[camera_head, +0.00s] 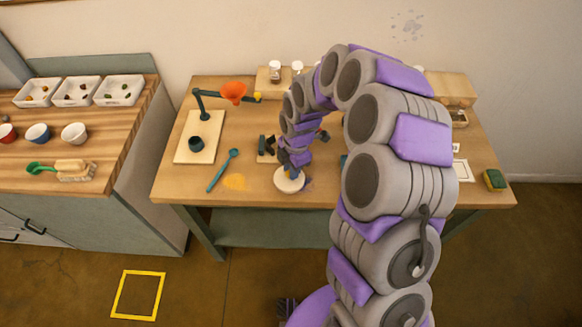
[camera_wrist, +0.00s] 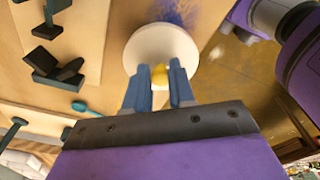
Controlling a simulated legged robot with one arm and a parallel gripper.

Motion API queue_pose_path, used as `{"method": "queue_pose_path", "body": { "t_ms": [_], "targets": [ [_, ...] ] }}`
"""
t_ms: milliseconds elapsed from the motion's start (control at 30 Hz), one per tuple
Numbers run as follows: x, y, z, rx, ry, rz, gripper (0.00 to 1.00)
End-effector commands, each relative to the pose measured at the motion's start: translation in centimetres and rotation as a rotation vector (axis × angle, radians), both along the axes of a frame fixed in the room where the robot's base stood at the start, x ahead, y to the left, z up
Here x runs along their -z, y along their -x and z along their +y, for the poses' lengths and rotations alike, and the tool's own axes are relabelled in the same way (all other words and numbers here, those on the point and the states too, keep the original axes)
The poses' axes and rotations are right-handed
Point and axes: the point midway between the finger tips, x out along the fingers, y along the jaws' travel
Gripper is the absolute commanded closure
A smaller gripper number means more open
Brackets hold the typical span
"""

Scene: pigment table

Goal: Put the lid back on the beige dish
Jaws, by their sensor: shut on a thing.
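A round pale cream lid (camera_wrist: 146,45) with a yellow knob (camera_wrist: 159,74) is in the wrist view, at the tips of my gripper (camera_wrist: 158,84). The two blue-grey fingers are shut on the knob. In the head view the same pale round shape (camera_head: 287,184) is near the table's front edge, directly under my gripper (camera_head: 291,171). I cannot tell whether the beige dish is under the lid, since the lid and my gripper hide what is below.
A blue powder smudge (camera_head: 308,184) is beside the lid, and a yellow patch (camera_head: 234,182) lies to the left. A teal spoon (camera_head: 222,170), a board with a dark cup (camera_head: 196,143), and dark blocks (camera_head: 267,145) are nearby. A sponge (camera_head: 495,180) is at the right corner.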

Motion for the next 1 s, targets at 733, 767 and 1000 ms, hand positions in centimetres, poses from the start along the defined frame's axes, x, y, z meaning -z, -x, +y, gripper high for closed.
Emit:
{"method": "queue_pose_path", "body": {
  "t_ms": [733,767,1000],
  "targets": [
    [0.01,0.01,0.00,0.000,0.000,0.000,0.51],
    [0.01,0.01,0.00,0.000,0.000,0.000,0.48],
    [0.01,0.01,0.00,0.000,0.000,0.000,0.42]
  ]
}}
